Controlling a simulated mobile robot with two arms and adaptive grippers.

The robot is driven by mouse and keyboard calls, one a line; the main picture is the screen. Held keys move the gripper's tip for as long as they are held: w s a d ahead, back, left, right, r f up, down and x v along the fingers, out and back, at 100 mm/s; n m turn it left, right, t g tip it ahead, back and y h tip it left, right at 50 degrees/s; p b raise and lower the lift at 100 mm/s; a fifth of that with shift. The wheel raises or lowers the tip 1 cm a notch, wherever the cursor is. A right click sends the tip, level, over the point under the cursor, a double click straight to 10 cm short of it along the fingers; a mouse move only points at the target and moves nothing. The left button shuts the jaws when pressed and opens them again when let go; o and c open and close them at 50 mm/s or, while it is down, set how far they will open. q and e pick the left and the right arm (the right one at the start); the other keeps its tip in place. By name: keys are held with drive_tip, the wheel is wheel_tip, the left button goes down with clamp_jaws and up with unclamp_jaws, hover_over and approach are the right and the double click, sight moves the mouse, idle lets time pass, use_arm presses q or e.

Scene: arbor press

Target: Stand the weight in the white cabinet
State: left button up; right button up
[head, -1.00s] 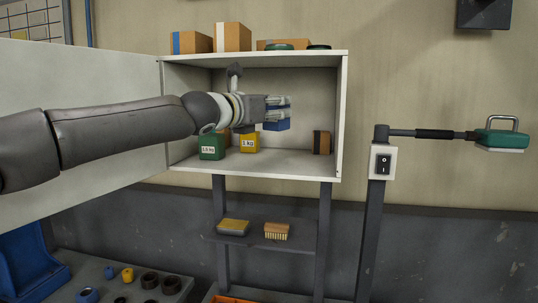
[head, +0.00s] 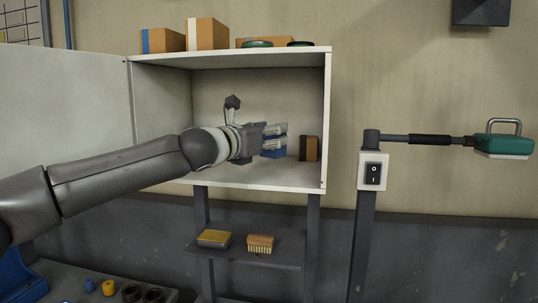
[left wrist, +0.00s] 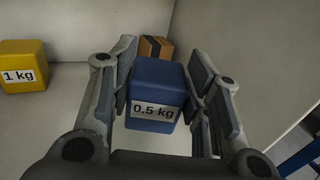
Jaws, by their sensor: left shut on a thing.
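The blue weight (head: 273,153), labelled 0.5 kg, is upright between the fingers of my left gripper (head: 272,141) inside the white cabinet (head: 230,173). In the left wrist view the gripper (left wrist: 163,105) is shut on the sides of the weight (left wrist: 155,85), with its label facing the camera. The weight is low, close to the cabinet floor; I cannot tell if it touches. My right gripper is not in view.
A yellow 1 kg weight (left wrist: 22,68) stands to the left in the cabinet. A brown and black block (head: 308,148) stands at the right, near the wall. The cabinet door (head: 65,110) is open to the left.

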sight(268, 154)
use_arm(q)
drive_tip(key=shift+f, duration=0.4)
drive_tip(key=shift+s+f, duration=0.3)
drive_tip(key=shift+f, duration=1)
drive_tip(key=shift+w+a+f, duration=0.1)
drive_tip(key=shift+w+f, duration=0.1)
drive_tip(key=shift+f, duration=0.3)
drive_tip(key=shift+s, duration=0.15)
drive_tip(key=o, duration=1.1)
drive_tip(key=shift+f, duration=0.15)
drive_tip(key=o, duration=0.3)
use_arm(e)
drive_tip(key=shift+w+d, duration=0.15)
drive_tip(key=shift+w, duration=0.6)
